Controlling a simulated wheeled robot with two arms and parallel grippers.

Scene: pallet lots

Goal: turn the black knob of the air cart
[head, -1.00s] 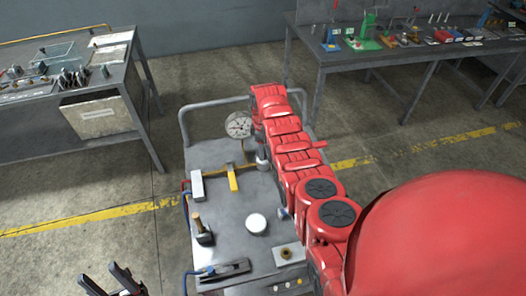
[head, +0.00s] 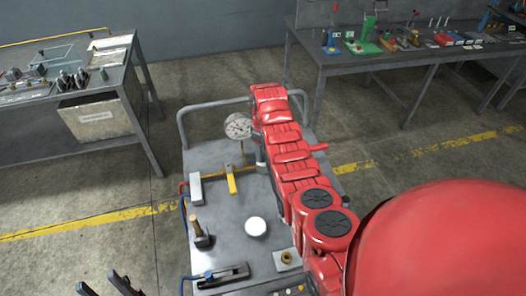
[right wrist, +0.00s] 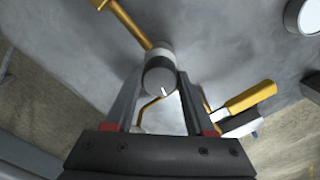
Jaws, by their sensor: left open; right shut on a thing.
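The air cart (head: 222,228) stands in front of me with a grey top. My right arm reaches over its right side. In the right wrist view the knob (right wrist: 160,78) is a dark grey cylinder with a small white mark on its face, on a brass pipe fitting. My right gripper (right wrist: 159,90) is shut on the knob, one finger on each side. In the head view my arm hides the knob and right gripper almost wholly. A round white gauge (head: 237,126) stands beside the arm. My left gripper (head: 108,284) is open and empty at the bottom left, partly out of frame.
The cart top holds a yellow-handled valve (head: 231,181), a white round cap (head: 256,227), a brass-topped part (head: 197,228) and a brass fitting (head: 286,257). A left bench (head: 130,75) and a back bench (head: 345,60) carry small items. Floor left of the cart is clear.

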